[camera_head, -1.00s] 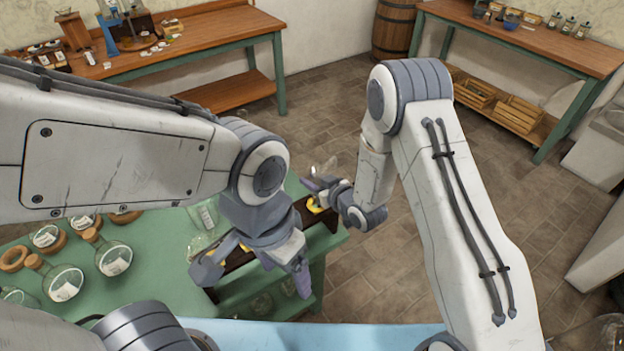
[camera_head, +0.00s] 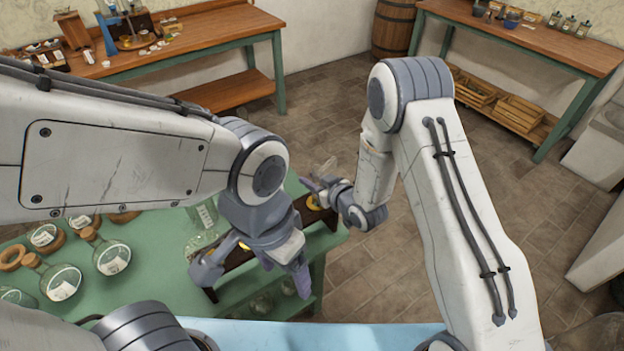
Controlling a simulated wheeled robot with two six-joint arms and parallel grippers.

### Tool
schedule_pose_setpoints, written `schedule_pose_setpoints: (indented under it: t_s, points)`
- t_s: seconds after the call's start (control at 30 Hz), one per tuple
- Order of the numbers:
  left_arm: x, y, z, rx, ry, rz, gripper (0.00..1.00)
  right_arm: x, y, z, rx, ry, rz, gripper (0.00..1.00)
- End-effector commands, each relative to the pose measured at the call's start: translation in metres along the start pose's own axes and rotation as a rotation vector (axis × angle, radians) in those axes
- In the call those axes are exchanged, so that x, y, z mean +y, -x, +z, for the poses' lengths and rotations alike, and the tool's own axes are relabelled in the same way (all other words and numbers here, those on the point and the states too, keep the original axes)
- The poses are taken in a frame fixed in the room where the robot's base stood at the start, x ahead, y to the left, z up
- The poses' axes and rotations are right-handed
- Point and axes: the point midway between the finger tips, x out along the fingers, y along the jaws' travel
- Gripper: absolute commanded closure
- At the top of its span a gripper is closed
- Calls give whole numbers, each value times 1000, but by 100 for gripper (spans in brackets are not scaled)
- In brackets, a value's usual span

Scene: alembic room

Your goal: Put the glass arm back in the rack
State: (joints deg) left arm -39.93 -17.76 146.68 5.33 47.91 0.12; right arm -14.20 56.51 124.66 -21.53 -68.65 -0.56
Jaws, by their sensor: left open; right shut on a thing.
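The dark wooden rack (camera_head: 325,216) with yellow-lined openings stands at the right end of the green table; my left gripper covers its middle. My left gripper (camera_head: 252,276) is open above and in front of the rack, its fingers spread to either side. My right gripper (camera_head: 312,187) is shut on a clear glass piece, likely the glass arm (camera_head: 327,167), by the rack's far right end. The glass is faint, so its full shape and any contact with the rack cannot be told.
A clear labelled glass vessel (camera_head: 205,215) stands just behind my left gripper. Open floor (camera_head: 390,265) lies to the right of the table.

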Motion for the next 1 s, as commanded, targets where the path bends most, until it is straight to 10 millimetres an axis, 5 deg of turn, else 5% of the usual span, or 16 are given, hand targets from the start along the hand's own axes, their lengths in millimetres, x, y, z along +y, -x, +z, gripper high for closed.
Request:
schedule_pose_setpoints:
  t_s: [1.0]
  points:
    - [-1, -10, 1, 0, 0, 0, 22, 0, -4, 9, 1, 0, 0, 100]
